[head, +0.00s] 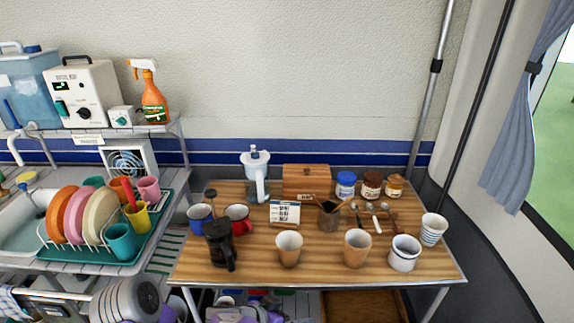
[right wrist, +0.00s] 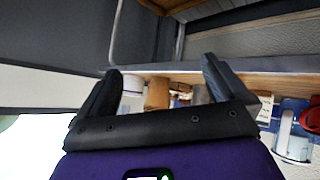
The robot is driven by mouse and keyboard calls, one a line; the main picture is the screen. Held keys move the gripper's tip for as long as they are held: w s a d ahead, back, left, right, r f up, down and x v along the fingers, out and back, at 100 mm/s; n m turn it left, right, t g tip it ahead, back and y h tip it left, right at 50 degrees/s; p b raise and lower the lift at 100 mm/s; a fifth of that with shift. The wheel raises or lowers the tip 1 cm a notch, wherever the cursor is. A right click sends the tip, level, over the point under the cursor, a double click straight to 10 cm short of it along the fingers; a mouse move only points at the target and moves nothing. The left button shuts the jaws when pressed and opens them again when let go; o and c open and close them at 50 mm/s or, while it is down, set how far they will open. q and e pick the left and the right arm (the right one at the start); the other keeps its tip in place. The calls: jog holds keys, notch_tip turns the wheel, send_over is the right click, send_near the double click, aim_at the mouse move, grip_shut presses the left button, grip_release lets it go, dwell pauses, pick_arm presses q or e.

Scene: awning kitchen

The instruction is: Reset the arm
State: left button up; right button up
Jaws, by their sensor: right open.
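My right gripper (right wrist: 162,68) shows only in the right wrist view. Its two dark fingers stand wide apart with nothing between them. Neither of my arms shows in the head view, so my left gripper is out of sight. The wrist picture looks turned over, with the table and its items beyond the fingers, apart from them.
A wooden table (head: 325,262) holds a black French press (head: 219,243), mugs, cups, jars, a water pitcher (head: 256,180) and a wooden box (head: 306,180). A dish rack (head: 62,243) and sink counter stand left. A pole (head: 432,85) and curtain (head: 517,120) are at right.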

jog(key=s+d+f+n+g+y+p, duration=0.2)
jog(key=s+d+f+y+p, duration=0.1)
jog(key=s+f+y, duration=0.3)
jog(key=s+d+f+n+g+y+p, duration=0.2)
jog(key=s+d+f+y, duration=0.4)
jog(key=s+f, duration=0.4)
jog(key=shift+d+f+g+y+p, duration=0.3)
jog(key=shift+f+g+p, duration=0.35)
jog(key=shift+p, duration=0.25)
